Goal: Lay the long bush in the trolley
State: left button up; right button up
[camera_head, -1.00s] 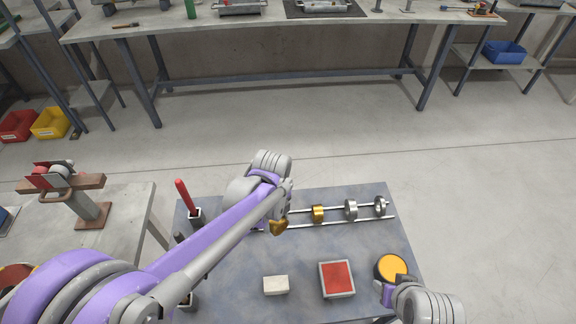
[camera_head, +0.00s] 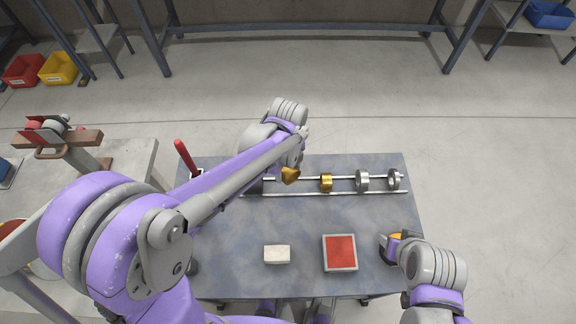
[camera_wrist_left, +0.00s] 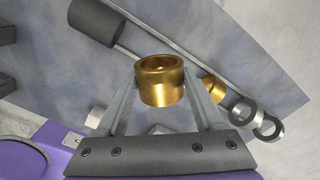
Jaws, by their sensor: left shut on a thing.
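My left gripper (camera_head: 291,173) is shut on a gold-coloured bush (camera_head: 289,175). In the left wrist view the bush (camera_wrist_left: 160,80) is a short hollow cylinder between the two fingers, its open end showing. It is held above the blue-grey table top (camera_head: 225,237), near the left part of a two-rod rack. No separate trolley stands out, and I cannot tell whether this table is the trolley. My right gripper (camera_head: 391,247) is at the table's right edge, over a yellow-orange round thing (camera_head: 396,238) that it partly hides; its fingers are not clear.
The rack's rods (camera_head: 300,194) carry a gold ring (camera_head: 326,182), two steel rings and a dark cylinder (camera_wrist_left: 95,20). A red-topped tray (camera_head: 340,252) and a pale block (camera_head: 277,254) lie in front. A red handle (camera_head: 186,156) stands at left.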

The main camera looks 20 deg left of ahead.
pick_arm(q)
jog(key=shift+f+b, duration=1.7)
jog(key=shift+f, duration=1.1)
jog(key=o, duration=1.4)
notch_tip(320, 180, up, 11)
jog(key=shift+f+p, duration=0.1)
jog(key=shift+p, duration=0.6)
